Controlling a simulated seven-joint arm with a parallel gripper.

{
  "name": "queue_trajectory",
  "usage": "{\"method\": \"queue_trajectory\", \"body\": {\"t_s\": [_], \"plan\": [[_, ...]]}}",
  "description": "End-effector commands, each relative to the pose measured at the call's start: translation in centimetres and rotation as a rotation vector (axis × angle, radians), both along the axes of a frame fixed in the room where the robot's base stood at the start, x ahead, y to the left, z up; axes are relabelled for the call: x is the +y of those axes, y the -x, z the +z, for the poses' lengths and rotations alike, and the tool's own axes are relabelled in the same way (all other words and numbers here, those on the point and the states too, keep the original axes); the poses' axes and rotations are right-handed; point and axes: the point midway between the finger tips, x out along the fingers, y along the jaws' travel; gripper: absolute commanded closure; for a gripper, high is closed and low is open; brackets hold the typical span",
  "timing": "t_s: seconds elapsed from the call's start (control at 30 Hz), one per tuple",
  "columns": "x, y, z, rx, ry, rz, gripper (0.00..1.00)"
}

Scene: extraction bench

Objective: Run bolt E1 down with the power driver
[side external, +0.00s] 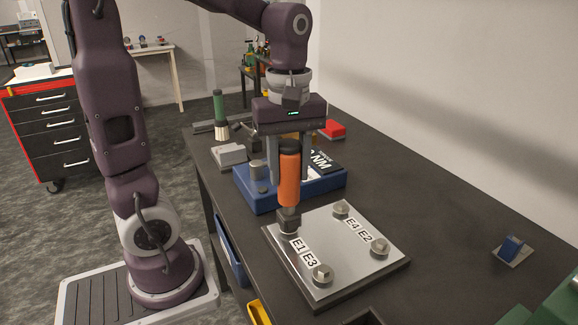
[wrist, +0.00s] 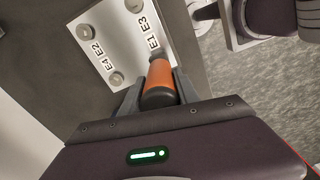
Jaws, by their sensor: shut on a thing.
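My gripper (side external: 287,168) is shut on the orange and black power driver (side external: 289,180), which is upright. In the wrist view the driver (wrist: 159,80) sits between the two fingers of my gripper (wrist: 158,92). The driver's dark lower end is at the corner of the metal plate (side external: 330,235) beside the E1 label (side external: 298,245). Bolt E1 itself is hidden under the driver's end, so I cannot tell how far it is seated. Bolts E3 (side external: 322,274), E4 (side external: 341,208) and E2 (side external: 379,247) stand at the other corners.
A blue tray (side external: 262,202) stands just behind the plate, with a dark NM-marked label. A small blue piece (side external: 513,247) is at the right. The bench between is clear.

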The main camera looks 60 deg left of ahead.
Motion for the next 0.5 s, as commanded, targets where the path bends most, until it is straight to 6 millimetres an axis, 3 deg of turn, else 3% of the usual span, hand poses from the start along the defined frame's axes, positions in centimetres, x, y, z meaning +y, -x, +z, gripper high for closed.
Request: {"method": "queue_trajectory", "body": {"t_s": [0.5], "plan": [[0.0,-0.04,-0.36,-0.002,0.0,0.0,1.0]]}}
